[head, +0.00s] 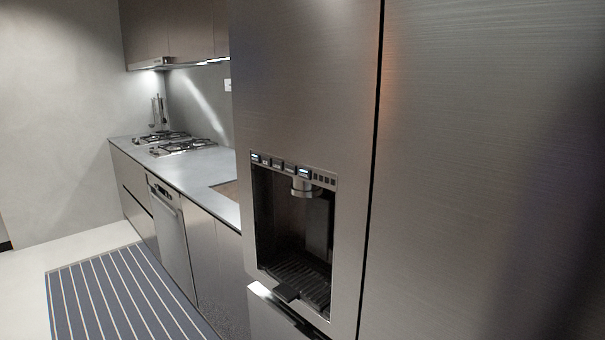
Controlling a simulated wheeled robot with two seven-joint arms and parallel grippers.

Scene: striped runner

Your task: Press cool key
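The labels are too small to read, so I cannot tell which is the cool key. A round nozzle (303,187) hangs below the keys, and a dark slotted drip tray (300,283) lies at the bottom. Neither of my grippers is in view.
A dark vertical gap (376,120) separates the fridge doors. To the left, a counter (180,170) carries a gas hob (182,146) along the wall, with a dishwasher (172,235) beneath. A blue striped runner (115,295) lies on the open floor.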

